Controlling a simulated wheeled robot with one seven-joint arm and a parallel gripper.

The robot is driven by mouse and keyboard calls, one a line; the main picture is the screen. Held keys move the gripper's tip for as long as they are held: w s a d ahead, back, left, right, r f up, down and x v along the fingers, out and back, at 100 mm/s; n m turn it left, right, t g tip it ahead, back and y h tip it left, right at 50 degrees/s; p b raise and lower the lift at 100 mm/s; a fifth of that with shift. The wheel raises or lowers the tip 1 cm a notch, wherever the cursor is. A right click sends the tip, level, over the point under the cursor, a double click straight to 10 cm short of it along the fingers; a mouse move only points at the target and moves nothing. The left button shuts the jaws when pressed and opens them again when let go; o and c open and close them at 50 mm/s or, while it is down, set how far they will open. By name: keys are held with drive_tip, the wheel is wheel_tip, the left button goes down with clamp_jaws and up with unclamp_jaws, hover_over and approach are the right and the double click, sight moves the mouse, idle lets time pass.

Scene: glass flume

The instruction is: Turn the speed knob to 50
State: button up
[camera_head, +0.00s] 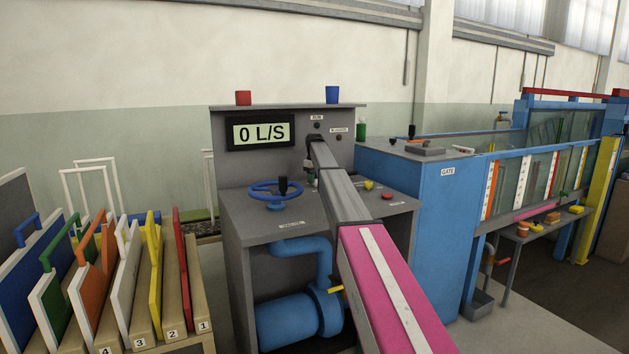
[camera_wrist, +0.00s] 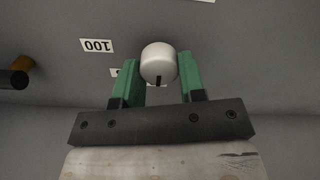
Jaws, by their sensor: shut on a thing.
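The white round speed knob (camera_wrist: 159,60) sits between the green fingers of my gripper (camera_wrist: 160,84) in the wrist view. The fingers are shut on its sides. A dark pointer mark on the knob points down in the picture. An upside-down "100" label (camera_wrist: 97,45) is left of the knob. Another label is mostly hidden behind the left finger. In the head view my arm reaches to the grey console (camera_head: 240,164), hiding the knob. The console display (camera_head: 261,133) reads "0 L/S".
A blue handwheel (camera_head: 275,190) and a black lever stand left of my gripper on the console's ledge. A yellow knob (camera_head: 369,185) and red button (camera_head: 387,196) are to the right. Numbered coloured boards are at left.

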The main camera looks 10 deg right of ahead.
drive_tip(key=o, duration=0.9)
drive_tip(key=shift+o, duration=0.2)
wheel_tip(320, 180, up, 11)
drive_tip(key=shift+f, duration=0.1)
